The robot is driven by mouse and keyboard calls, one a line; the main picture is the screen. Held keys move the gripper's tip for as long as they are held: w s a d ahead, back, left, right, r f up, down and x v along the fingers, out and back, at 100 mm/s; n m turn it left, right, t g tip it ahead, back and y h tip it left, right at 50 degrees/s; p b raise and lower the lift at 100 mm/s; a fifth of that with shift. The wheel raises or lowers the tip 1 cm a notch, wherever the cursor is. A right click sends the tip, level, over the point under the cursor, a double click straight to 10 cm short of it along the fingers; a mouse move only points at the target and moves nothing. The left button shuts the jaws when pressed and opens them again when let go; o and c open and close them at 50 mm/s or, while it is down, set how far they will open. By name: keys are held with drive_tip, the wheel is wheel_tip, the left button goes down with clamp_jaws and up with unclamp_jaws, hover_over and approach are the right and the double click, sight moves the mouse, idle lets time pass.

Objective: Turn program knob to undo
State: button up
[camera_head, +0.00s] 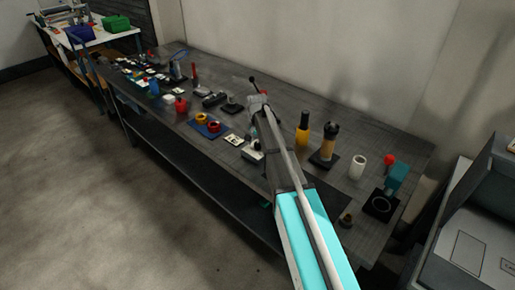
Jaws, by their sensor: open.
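My arm reaches up from the lower right over the dark workbench (215,165). Its grey end, where my gripper (258,103) is, lies above the middle of the bench; its fingers are too small to make out clearly. I see nothing held there. No knob with readable program marks shows. A small brown knob-like piece (346,219) sits at the bench's front right. A white box-like piece (251,154) stands near the front edge, left of my arm and partly hidden by it. I cannot tell which thing is the program knob.
A yellow-and-black cylinder (303,131), a tan cylinder on a dark base (326,148), a white cup (357,166) and a teal device (396,180) stand to the right. Red and yellow rings lie on a blue mat (211,133). Several small items crowd the far left. Open floor lies in front.

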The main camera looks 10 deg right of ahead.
drive_tip(key=shift+f, duration=0.4)
clamp_jaws()
idle(0.4)
drive_tip(key=shift+n, duration=0.6)
unclamp_jaws()
drive_tip(key=shift+m, duration=0.5)
